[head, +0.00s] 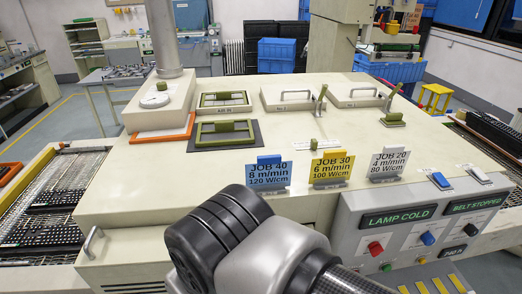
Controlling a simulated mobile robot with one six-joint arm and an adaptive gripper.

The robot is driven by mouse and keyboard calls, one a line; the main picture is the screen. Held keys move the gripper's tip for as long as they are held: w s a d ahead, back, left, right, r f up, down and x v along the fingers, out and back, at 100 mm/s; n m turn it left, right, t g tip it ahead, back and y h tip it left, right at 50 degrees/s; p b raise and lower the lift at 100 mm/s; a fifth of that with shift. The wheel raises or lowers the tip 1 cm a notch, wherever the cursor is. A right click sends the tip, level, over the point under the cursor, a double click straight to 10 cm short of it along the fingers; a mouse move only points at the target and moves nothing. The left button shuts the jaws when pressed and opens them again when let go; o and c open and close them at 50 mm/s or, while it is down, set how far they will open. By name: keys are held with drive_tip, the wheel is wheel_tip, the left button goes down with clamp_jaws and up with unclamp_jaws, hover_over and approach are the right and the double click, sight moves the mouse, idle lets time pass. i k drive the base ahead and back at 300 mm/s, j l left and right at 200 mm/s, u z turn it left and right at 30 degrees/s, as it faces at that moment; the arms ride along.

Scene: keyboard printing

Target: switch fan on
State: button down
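The control panel (345,245) is at the lower right, on the front of a large cream machine (250,130). Its green displays read LAMP COLD (398,218) and BELT STOPPED (477,203). A blue switch (440,180) and a white switch (479,174) sit on the ledge above the displays. No fan label is readable, so I cannot tell which control is the fan's. My arm crosses the bottom centre, left of the panel; my gripper is not visible.
Three job cards, blue (268,174), yellow (331,169) and white (388,164), stand along the machine's front edge. Green-handled frames (226,131) and levers (320,103) rise from its top. A conveyor (50,205) with keyboards runs out on the left.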

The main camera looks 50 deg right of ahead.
sight(442, 179)
drive_tip(key=z, duration=3.05)
